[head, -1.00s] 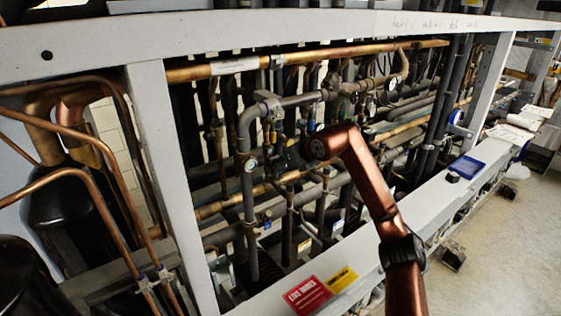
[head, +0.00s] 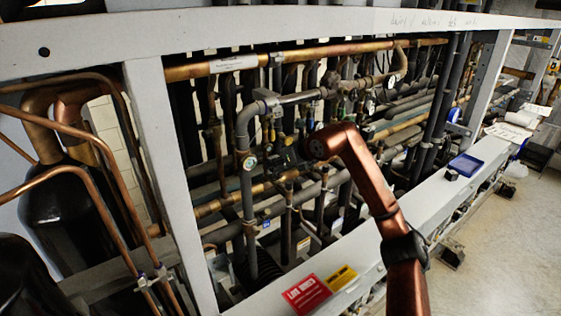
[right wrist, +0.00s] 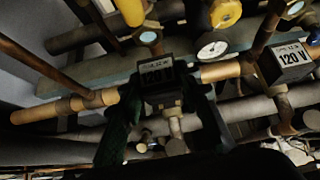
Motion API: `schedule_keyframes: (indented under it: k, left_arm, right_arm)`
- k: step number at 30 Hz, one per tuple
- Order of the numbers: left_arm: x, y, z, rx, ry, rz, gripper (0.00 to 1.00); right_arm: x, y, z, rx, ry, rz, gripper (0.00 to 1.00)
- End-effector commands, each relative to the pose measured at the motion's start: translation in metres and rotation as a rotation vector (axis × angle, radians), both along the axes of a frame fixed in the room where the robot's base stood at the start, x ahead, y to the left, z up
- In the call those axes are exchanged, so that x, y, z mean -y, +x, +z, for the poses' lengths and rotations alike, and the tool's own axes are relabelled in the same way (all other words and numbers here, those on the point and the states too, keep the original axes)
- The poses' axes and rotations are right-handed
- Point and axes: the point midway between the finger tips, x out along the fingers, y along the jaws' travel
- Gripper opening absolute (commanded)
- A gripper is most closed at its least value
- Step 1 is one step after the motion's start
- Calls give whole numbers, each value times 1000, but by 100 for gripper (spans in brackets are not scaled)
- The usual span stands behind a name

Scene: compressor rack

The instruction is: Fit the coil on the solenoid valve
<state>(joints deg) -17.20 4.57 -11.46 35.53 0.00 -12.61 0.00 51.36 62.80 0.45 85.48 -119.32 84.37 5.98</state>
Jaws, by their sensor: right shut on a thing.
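My right gripper (right wrist: 166,98) is shut on a black box-shaped coil (right wrist: 157,80) with a pale label on its face; the label is too dark to read fully. The dark fingers stand on both sides of it. A brass-coloured fitting (right wrist: 172,108) shows directly below the coil, among the copper pipes; I cannot tell whether the coil is seated on a valve stem. In the head view my right gripper (head: 288,154) is a dark shape deep among the pipes, and the coil cannot be made out there. My left gripper is in neither view.
A second black coil marked 120 V (right wrist: 288,62) sits close on the right. A gauge (right wrist: 212,49) and a yellow part (right wrist: 225,13) are behind. The white front beam carries a red sign (head: 306,294), a yellow sign (head: 342,278) and a blue tray (head: 466,165).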

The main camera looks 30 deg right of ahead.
Motion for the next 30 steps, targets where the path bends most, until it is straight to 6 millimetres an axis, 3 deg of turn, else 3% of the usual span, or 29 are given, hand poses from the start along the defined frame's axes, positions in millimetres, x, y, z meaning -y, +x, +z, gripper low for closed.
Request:
schedule_keyframes:
  k: [30]
  left_arm:
    - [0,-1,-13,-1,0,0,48]
  right_arm:
    - [0,0,-18,1,0,0,14]
